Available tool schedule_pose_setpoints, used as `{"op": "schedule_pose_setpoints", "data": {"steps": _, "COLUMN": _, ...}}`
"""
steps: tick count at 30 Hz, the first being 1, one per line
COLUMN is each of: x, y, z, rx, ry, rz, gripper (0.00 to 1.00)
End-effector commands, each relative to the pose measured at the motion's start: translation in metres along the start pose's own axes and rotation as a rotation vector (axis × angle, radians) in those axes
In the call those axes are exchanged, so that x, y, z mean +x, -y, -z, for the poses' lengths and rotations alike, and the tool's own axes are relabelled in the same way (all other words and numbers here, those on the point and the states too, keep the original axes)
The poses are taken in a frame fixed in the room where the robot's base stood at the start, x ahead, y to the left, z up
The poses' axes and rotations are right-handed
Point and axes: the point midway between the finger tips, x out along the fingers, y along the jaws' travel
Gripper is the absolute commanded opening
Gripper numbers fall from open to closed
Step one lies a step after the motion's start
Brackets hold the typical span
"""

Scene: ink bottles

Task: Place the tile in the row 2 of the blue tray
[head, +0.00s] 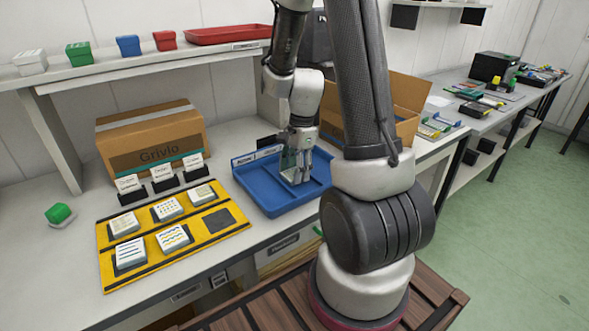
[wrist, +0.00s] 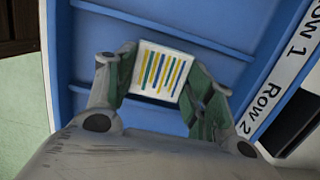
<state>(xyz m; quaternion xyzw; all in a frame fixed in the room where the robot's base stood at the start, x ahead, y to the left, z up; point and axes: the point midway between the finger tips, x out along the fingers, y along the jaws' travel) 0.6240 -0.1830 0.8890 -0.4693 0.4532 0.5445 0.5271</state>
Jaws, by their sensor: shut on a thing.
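The blue tray (head: 265,199) lies on the bench, right of the yellow board. In the wrist view its blue floor (wrist: 215,20) is crossed by raised dividers, with "Row 1" and "Row 2" labels (wrist: 268,95) along the right edge. My gripper (head: 295,176) is over the tray's inside, pointing down. In the wrist view my gripper (wrist: 160,78) is shut on a white tile (wrist: 160,72) with blue and yellow stripes. The tile is in front of the strip beside the "Row 2" label. I cannot tell whether it touches the tray floor.
The yellow board (head: 240,228) holds several white tiles and one bare dark square (head: 219,220). Small card holders (head: 165,178) and a cardboard box (head: 152,145) stand behind it. An open cardboard box (head: 405,95) is right of the tray, behind my arm.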

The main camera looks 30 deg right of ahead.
Motion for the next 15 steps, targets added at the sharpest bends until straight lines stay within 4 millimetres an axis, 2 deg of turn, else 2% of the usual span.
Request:
{"op": "schedule_pose_setpoints", "data": {"steps": 6, "x": 0.0020, "y": 0.0002, "z": 0.0004, "rx": 0.000, "ry": 0.000, "rz": 0.000, "gripper": 0.27}}
{"op": "schedule_pose_setpoints", "data": {"steps": 7, "x": 0.0025, "y": 0.0002, "z": 0.0004, "rx": 0.000, "ry": 0.000, "rz": 0.000, "gripper": 0.55}}
{"op": "schedule_pose_setpoints", "data": {"steps": 10, "x": 0.0020, "y": 0.0003, "z": 0.0004, "rx": 0.000, "ry": 0.000, "rz": 0.001, "gripper": 0.73}}
{"op": "schedule_pose_setpoints", "data": {"steps": 15, "x": 0.0019, "y": 0.0003, "z": 0.0004, "rx": 0.000, "ry": 0.000, "rz": 0.001, "gripper": 0.75}}
